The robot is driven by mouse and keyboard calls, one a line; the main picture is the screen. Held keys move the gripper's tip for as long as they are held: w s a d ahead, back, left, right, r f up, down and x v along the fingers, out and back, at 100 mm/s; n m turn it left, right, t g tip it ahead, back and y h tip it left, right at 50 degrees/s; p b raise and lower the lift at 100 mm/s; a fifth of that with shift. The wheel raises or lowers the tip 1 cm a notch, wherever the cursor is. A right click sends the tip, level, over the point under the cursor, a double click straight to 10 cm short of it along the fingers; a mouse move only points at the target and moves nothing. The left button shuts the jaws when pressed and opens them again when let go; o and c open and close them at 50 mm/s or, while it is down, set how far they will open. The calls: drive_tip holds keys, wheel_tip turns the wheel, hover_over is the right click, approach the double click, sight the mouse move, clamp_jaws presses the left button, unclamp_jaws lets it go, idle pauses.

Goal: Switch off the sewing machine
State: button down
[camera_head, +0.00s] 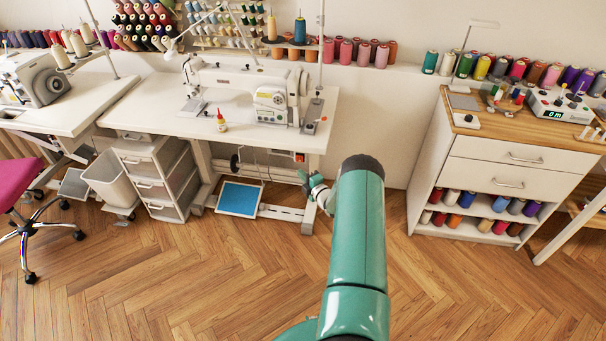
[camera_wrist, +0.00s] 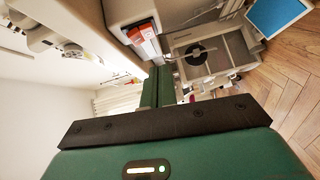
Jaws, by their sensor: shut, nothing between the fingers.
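The white sewing machine (camera_head: 250,88) stands on a white table (camera_head: 165,108) at the back left of the head view. A small box with a red-orange switch (camera_head: 298,157) hangs under the table's right end. In the wrist view the same box shows near the top, with the red-orange switch (camera_wrist: 143,42) on its face. My gripper (camera_head: 305,177) is below the tabletop, just below the switch box in the head view. In the wrist view its green fingers (camera_wrist: 158,72) are together and empty, close below the switch in the picture. I cannot tell whether they touch the box.
A blue pedal plate (camera_head: 239,199) lies beneath the table. A white drawer unit (camera_head: 152,180) and a bin (camera_head: 112,178) stand left of it. A wooden-topped cabinet (camera_head: 500,160) stands at the right. The wooden floor between is clear.

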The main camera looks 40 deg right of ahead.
drive_tip(key=s+f, duration=0.1)
drive_tip(key=s, duration=0.7)
drive_tip(key=shift+s+a, duration=0.4)
drive_tip(key=shift+a, duration=0.05)
drive_tip(key=shift+f, duration=0.1)
